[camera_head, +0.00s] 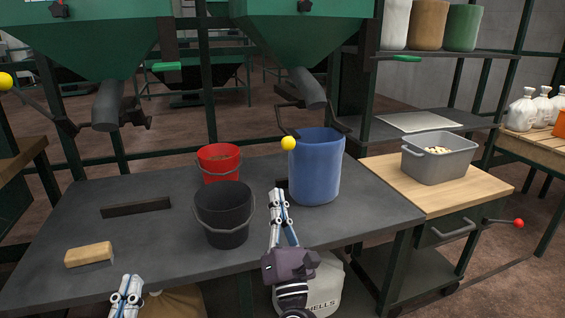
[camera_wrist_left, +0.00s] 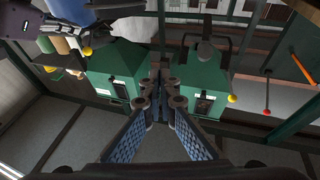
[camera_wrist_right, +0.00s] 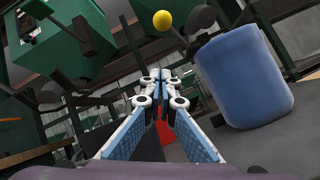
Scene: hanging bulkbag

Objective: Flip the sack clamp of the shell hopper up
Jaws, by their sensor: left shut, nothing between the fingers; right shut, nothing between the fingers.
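Two green hoppers hang at the back, one at left (camera_head: 80,45) and one at right (camera_head: 300,40), each with a grey spout; no label shows which holds shells. A dark lever with a yellow knob (camera_head: 288,143) hangs by the right spout (camera_head: 308,88), low and in front of the blue container (camera_head: 316,168). Another yellow knob (camera_head: 5,81) is at the left edge by the left spout (camera_head: 108,104). My right gripper (camera_head: 277,192) is shut and empty, below the right knob, which also shows ahead in the right wrist view (camera_wrist_right: 162,19). My left gripper (camera_head: 126,282) is shut and empty over the table's front edge.
The dark table (camera_head: 150,235) holds a red bucket (camera_head: 219,163), a black bucket (camera_head: 223,215), a tan block (camera_head: 89,255) and a dark bar (camera_head: 136,207). A grey bin (camera_head: 439,160) stands on the wooden cart at right. A sack marked "SHELLS" (camera_head: 322,295) is below the table front.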

